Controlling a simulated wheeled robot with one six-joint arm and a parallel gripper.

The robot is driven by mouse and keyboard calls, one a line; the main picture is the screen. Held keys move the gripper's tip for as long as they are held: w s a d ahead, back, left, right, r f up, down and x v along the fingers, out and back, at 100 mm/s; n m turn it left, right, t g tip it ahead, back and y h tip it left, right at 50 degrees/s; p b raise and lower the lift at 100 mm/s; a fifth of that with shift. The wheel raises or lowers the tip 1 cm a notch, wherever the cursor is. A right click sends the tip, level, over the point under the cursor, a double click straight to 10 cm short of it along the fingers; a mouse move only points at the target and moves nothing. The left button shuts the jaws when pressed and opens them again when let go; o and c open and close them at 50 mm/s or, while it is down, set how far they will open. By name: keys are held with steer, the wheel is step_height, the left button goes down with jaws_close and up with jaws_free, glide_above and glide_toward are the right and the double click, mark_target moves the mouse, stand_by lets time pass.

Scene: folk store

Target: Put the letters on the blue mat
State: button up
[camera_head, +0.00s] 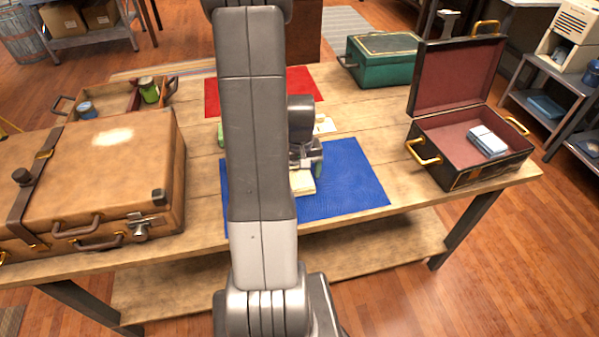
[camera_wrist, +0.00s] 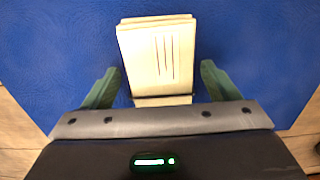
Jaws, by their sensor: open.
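The blue mat (camera_head: 350,185) lies at the front middle of the wooden table, partly hidden by my arm. A cream stack of letters (camera_head: 303,183) lies on it and shows large in the wrist view (camera_wrist: 158,55), with thin dark-red lines on top. My gripper (camera_head: 308,165) is over the mat. In the wrist view my gripper (camera_wrist: 158,82) is open, one green finger on each side of the stack's near end, with gaps on both sides. A pale item (camera_head: 324,125), perhaps more letters, lies behind the mat. A tied pale bundle (camera_head: 487,140) lies in the open dark case (camera_head: 440,165).
A brown suitcase (camera_head: 95,180) fills the table's left. A red mat (camera_head: 300,88) lies behind the blue one. A green case (camera_head: 385,60) stands at the back right. An open box (camera_head: 110,98) with jars stands at the back left.

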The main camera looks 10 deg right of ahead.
mark_target(299, 173)
step_height(299, 173, up, 12)
steer(key=shift+r, duration=0.2)
stand_by(0.4)
step_height(299, 173, down, 13)
steer(key=shift+f+b, duration=0.1)
steer(key=shift+b, duration=0.2)
step_height(299, 173, up, 3)
steer(key=shift+r+p, duration=0.1)
steer(key=shift+p, duration=0.25)
steer(key=shift+r, duration=0.65)
